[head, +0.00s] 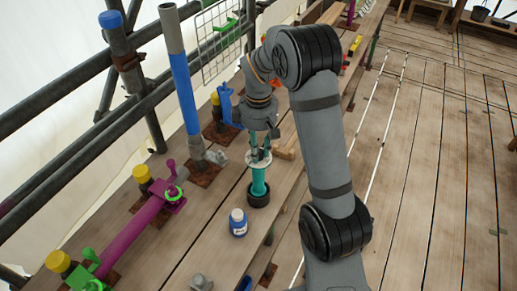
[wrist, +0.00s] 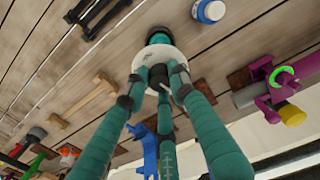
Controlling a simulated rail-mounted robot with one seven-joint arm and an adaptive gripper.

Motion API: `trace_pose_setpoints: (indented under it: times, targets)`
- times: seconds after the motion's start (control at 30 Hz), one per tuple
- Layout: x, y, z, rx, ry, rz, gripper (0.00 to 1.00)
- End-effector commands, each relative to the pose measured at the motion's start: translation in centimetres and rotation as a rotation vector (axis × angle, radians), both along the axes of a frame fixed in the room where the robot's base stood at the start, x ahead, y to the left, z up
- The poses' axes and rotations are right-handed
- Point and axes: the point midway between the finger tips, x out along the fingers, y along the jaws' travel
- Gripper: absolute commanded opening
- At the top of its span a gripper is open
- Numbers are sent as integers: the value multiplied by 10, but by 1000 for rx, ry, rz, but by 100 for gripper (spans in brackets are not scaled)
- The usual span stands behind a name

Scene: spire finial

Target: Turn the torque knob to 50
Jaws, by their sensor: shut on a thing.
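A teal upright tool (head: 258,178) stands in a dark round cup (head: 258,197) on the plank deck. A white disc (head: 258,158) tops it, and the disc also shows in the wrist view (wrist: 160,56). A small black knob (wrist: 158,74) sits at the disc's middle. My gripper (head: 260,150) points down over the disc; in the wrist view its teal fingers (wrist: 157,84) close in around the knob, dark tips at the disc. It is shut on the knob. No scale marks or number on the disc can be read.
A blue-and-grey pipe (head: 183,80) and a purple tube with green clamps (head: 140,225) stand or lie to the left. A wooden piece (head: 288,150) lies close behind the gripper. The floor at right is mostly clear.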

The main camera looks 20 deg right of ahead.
Motion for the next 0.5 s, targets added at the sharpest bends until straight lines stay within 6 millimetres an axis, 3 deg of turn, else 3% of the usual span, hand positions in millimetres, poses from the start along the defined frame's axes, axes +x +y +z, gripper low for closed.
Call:
trace_pose_setpoints:
  times: [0.5]
  targets:
    - [0,0,0,0,-1,68,0]
